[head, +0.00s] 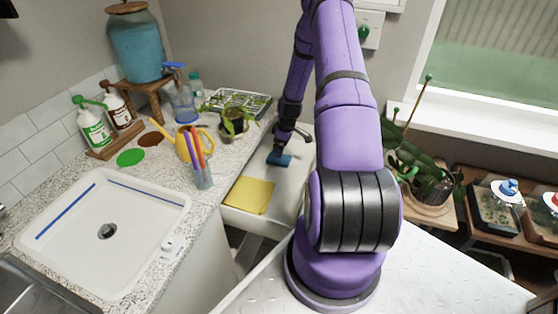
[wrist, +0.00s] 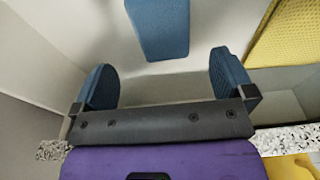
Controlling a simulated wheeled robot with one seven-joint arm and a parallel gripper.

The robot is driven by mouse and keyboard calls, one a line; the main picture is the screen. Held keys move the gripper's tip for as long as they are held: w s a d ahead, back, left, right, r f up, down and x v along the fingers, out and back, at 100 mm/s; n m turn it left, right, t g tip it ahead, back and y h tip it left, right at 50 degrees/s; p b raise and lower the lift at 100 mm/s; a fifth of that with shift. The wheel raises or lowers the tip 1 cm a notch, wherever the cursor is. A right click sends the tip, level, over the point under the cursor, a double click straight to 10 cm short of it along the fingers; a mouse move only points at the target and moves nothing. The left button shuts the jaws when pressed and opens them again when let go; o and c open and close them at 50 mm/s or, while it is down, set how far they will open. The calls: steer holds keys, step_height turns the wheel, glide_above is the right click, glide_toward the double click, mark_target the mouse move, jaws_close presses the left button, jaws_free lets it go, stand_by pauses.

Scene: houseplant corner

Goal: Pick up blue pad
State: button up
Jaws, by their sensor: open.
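In the wrist view the blue pad (wrist: 158,28) shows at the top centre, cut off by the frame edge. My gripper (wrist: 163,82) is open and empty, its two blue fingertips spread wide with the pad beyond them. The pad is not between the fingers.
A yellow cloth (head: 249,195) lies in the same drawer, nearer the front. Drawer walls stand close around my gripper.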

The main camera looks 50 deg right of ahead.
steer(key=shift+w+a+f, duration=0.1)
steer(key=shift+w+f, duration=0.05)
steer(key=shift+f, duration=0.9)
steer(key=shift+w+a+f, duration=0.1)
steer(key=shift+a+f, duration=0.05)
steer(key=shift+f, duration=0.95)
steer(key=shift+w+a+f, duration=0.1)
steer(key=shift+w+f, duration=0.05)
steer(key=shift+f, duration=0.9)
steer(key=shift+c, duration=0.2)
steer(key=c, duration=1)
steer(key=shift+r, duration=0.15)
step_height(320, 180, up, 18)
